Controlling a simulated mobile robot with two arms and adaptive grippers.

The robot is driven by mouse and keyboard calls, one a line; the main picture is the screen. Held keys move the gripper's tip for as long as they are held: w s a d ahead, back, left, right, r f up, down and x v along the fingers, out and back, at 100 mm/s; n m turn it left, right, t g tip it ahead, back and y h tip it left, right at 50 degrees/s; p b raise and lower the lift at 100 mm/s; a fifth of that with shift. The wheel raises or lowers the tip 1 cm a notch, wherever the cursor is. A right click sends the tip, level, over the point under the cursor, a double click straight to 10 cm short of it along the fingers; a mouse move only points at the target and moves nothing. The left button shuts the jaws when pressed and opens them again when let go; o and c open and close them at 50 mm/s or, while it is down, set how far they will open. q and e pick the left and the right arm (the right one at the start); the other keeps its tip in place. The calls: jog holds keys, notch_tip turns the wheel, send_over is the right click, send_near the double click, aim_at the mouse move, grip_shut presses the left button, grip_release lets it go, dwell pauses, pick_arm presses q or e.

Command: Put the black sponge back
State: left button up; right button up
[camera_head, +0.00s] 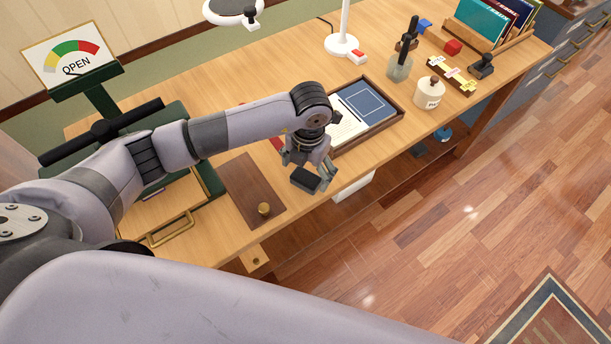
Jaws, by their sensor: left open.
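My left gripper (309,164) hangs fingers-down above the front edge of the wooden desk, between the brown mat and the dark tray. It is open. A small black block, which looks like the black sponge (304,180), shows right at its fingers; I cannot tell whether it touches them or lies below them. The wrist and fingers hide part of the tray's near left corner. My right gripper is not in view.
Wooden floor (440,215) lies clear at right.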

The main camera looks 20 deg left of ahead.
aim_at(307, 178)
pick_arm(q)
notch_tip(307, 178, up, 9)
jog(key=b, duration=0.1)
jog(key=shift+d+f, duration=0.15)
jog(key=shift+f, duration=0.05)
jog(key=shift+f, duration=0.1)
dwell(0.4)
